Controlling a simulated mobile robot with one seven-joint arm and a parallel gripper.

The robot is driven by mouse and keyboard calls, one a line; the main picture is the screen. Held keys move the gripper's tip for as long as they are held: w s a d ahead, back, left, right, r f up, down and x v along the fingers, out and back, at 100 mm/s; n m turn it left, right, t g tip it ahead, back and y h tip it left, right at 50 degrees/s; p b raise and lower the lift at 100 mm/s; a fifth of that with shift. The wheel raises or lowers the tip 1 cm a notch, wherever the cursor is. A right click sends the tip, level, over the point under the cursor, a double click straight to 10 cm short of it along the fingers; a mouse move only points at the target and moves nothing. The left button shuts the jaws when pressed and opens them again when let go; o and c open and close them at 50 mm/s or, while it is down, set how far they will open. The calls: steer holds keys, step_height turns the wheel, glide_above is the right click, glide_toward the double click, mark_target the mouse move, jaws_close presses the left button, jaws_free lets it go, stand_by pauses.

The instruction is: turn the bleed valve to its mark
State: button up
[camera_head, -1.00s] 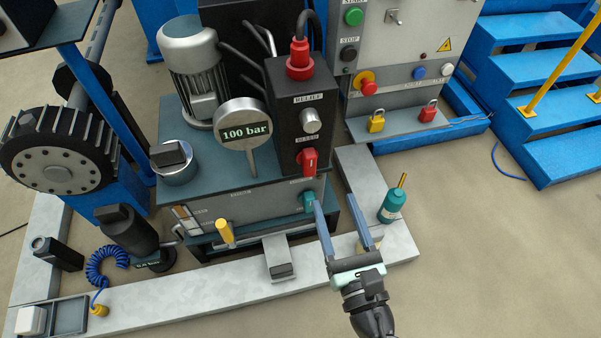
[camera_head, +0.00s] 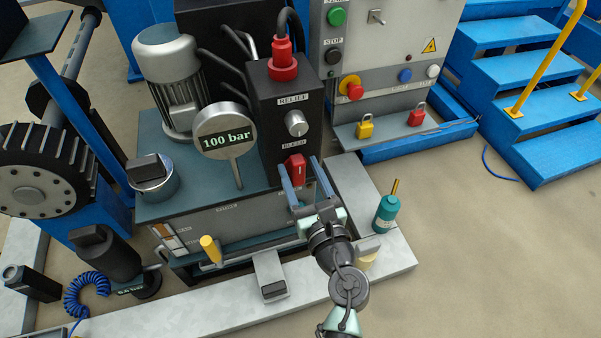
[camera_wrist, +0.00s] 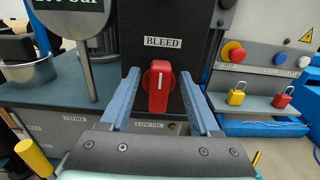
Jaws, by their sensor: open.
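The bleed valve is a red knob (camera_head: 295,168) under the BLEED label on the front of the black block (camera_head: 285,110). In the wrist view the red knob (camera_wrist: 159,88) stands upright, with a white line on its face. My gripper (camera_head: 299,175) is open in front of it. In the wrist view the two blue fingers (camera_wrist: 158,95) lie to the left and right of the knob, with gaps on both sides. I cannot tell how deep the fingertips reach. No separate target mark is clear to me.
The silver RELIEF knob (camera_head: 296,123) sits just above. A gauge (camera_head: 225,132) reading 100 bar stands to the left. A yellow handle (camera_head: 210,249) sticks out at lower left. A teal bottle (camera_head: 386,213) stands on the ledge at right. Yellow (camera_head: 365,126) and red (camera_head: 418,115) padlocks rest behind.

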steer(key=shift+w, duration=0.15)
steer(key=shift+c, duration=0.3)
jaws_close()
